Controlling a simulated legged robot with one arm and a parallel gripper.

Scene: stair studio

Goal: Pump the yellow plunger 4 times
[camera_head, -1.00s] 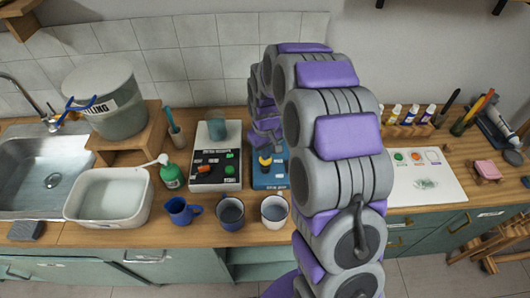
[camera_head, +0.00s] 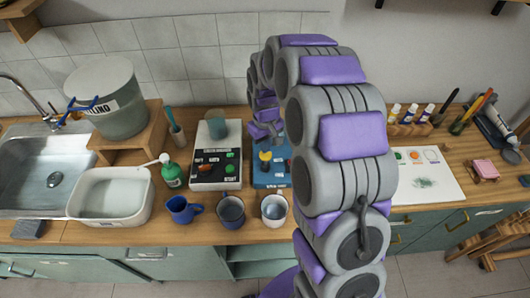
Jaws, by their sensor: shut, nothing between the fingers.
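The yellow plunger (camera_head: 265,158) stands on a blue base box (camera_head: 270,180) on the wooden counter, left of my arm. A small red part shows beside it. My gripper (camera_head: 262,132) is small in this view, just above and behind the plunger, at the end of my grey and purple arm. Its fingers are shut and empty. I cannot tell whether it touches the plunger. My arm hides the right part of the blue box.
A white and black control box (camera_head: 217,150) with buttons stands left of the blue box. A blue mug (camera_head: 182,210), a dark mug (camera_head: 231,210) and a white mug (camera_head: 274,208) line the front edge. A green bottle (camera_head: 171,174) stands left. A white sheet (camera_head: 420,178) lies right.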

